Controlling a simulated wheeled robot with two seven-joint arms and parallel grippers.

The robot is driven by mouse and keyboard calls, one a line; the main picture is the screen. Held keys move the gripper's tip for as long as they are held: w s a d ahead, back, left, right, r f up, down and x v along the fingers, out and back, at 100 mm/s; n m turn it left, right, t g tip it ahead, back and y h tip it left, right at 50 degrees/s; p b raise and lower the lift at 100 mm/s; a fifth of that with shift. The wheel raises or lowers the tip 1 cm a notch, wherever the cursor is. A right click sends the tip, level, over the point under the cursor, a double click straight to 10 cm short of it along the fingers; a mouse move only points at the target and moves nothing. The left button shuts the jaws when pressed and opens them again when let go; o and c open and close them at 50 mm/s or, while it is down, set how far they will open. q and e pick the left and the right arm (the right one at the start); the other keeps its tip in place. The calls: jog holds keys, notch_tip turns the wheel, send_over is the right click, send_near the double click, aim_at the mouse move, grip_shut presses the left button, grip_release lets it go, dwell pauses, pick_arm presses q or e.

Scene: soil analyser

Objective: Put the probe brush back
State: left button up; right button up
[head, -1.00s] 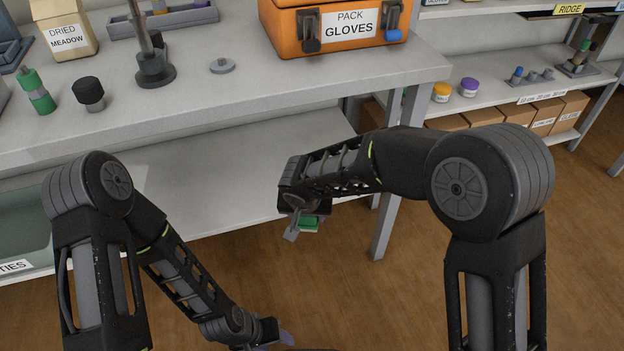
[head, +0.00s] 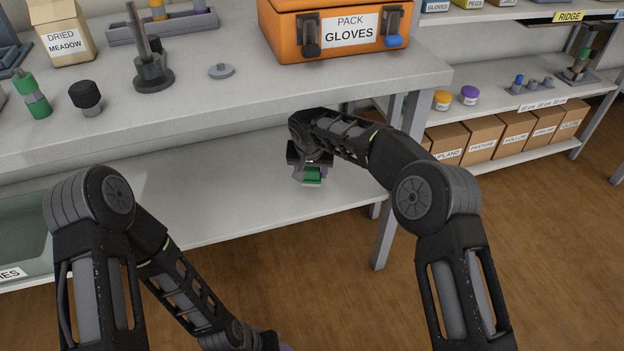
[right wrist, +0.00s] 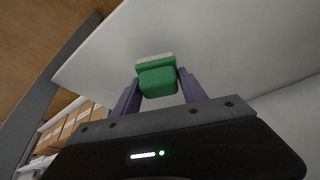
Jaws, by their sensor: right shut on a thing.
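The probe brush is a small green block with a pale edge; it shows in the head view (head: 312,176) and in the right wrist view (right wrist: 157,80). My right gripper (head: 311,172) is shut on it, with a purple-grey finger on each side in the right wrist view (right wrist: 159,84). It holds the brush in front of the bench, below the height of the worktop, with the pale lower shelf (head: 235,190) behind it. My left gripper (head: 278,347) is only partly in view at the bottom edge, and its fingers are cut off.
On the bench (head: 200,100) stand an orange gloves case (head: 290,35), a dark rod stand (head: 152,70), a grey disc (head: 221,71), a black-capped jar (head: 88,97) and a green-and-grey cylinder (head: 32,95). A bench leg (head: 388,215) is right of my right gripper. Shelves with cartons (head: 482,140) stand at right.

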aim_at(312, 178)
jog(key=shift+w, duration=0.1)
jog(key=shift+w, duration=0.15)
notch_tip(312, 178, down, 4)
jog(key=shift+r+b, duration=0.2)
jog(key=shift+b, duration=0.75)
jog(key=o, duration=1.2)
jog(key=shift+r, duration=0.15)
